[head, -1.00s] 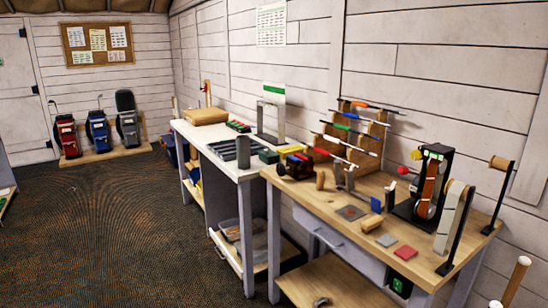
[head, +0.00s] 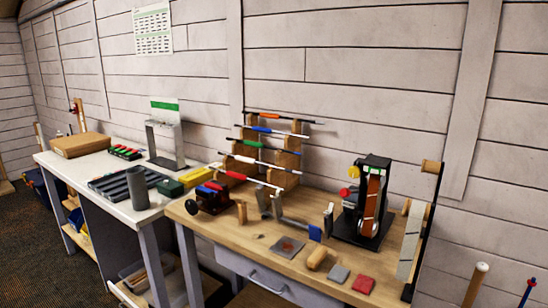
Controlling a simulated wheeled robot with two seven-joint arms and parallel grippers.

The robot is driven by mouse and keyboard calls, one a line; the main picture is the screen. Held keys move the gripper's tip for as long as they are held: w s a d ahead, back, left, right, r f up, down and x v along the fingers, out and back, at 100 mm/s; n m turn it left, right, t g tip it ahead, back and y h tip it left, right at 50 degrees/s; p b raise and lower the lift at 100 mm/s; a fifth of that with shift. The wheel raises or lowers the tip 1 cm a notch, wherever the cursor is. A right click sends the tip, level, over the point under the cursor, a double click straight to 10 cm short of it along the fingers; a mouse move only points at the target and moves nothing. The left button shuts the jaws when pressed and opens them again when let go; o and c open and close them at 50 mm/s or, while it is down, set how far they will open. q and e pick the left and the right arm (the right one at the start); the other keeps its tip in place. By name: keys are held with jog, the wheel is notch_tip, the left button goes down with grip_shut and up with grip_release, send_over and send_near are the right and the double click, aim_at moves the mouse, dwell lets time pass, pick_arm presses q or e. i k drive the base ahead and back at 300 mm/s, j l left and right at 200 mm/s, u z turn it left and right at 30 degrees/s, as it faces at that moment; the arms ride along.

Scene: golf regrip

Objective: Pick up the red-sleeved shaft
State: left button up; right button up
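The red-sleeved shaft (head: 236,175) lies on the lowest level of a stepped wooden rack (head: 286,179) on the wooden workbench. Its red sleeve is toward the left end, and its right part is pale. Above it on the rack are a mostly white shaft (head: 262,162), a shaft with a green part (head: 249,142), a blue-sleeved shaft (head: 263,129) and an orange-sleeved shaft (head: 269,115) at the top. Neither of my grippers is in view.
The wooden bench (head: 232,233) also bears a dark red vise (head: 213,197), a wooden cylinder (head: 317,259), a red square (head: 363,285) and a black belt machine (head: 364,206). A white bench (head: 110,185) with a grey cup (head: 137,188) adjoins on the left.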

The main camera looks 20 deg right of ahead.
aim_at(237, 176)
jog(key=i+j+z, duration=0.7)
jog(key=z, duration=0.15)
